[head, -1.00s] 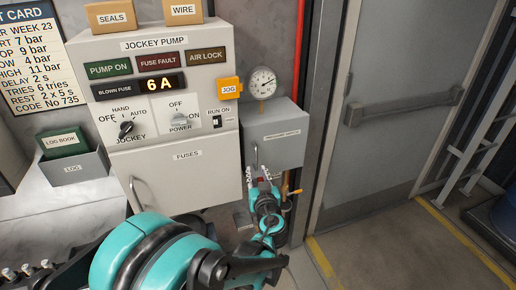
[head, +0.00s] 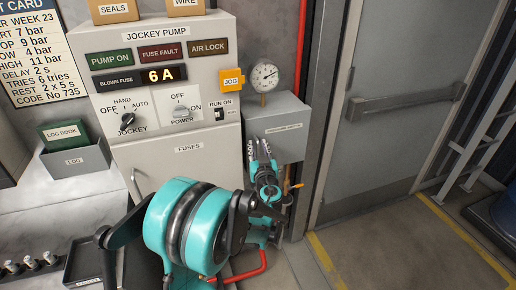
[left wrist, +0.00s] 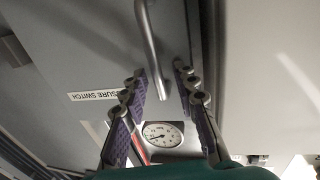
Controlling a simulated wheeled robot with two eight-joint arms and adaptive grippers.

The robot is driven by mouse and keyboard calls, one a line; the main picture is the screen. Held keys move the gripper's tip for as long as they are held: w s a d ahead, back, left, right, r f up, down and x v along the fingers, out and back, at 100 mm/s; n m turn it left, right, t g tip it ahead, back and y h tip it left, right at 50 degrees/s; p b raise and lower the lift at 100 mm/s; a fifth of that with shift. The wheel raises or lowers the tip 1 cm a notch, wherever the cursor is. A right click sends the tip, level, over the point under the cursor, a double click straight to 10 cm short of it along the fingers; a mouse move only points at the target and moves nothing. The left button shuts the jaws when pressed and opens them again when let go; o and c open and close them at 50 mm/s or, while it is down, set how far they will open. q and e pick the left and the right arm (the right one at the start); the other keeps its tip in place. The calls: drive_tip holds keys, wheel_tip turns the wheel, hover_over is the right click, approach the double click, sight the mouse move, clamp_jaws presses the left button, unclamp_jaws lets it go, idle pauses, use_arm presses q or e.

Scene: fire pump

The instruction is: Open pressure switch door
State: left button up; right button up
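The pressure switch box (head: 290,118) is a grey wall box with a labelled front door, below a round gauge. Its door looks shut. My left gripper (head: 262,148) is in front of the door's left part, fingers pointing up. In the left wrist view the door's metal bar handle (left wrist: 151,48) runs down between the fingers of my left gripper (left wrist: 163,85). The fingers are apart, with gaps to the handle on both sides. The pressure switch label (left wrist: 92,96) is left of the handle. In the head view the gripper mostly hides the handle. My right gripper is not in view.
The jockey pump cabinet (head: 190,160) stands directly left of the box. A gauge (head: 264,76) sits above the box. A red pipe (head: 301,40) and a grey door (head: 385,130) are to the right. A log holder (head: 75,160) is at the left.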

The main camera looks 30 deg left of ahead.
use_arm(q)
clamp_jaws()
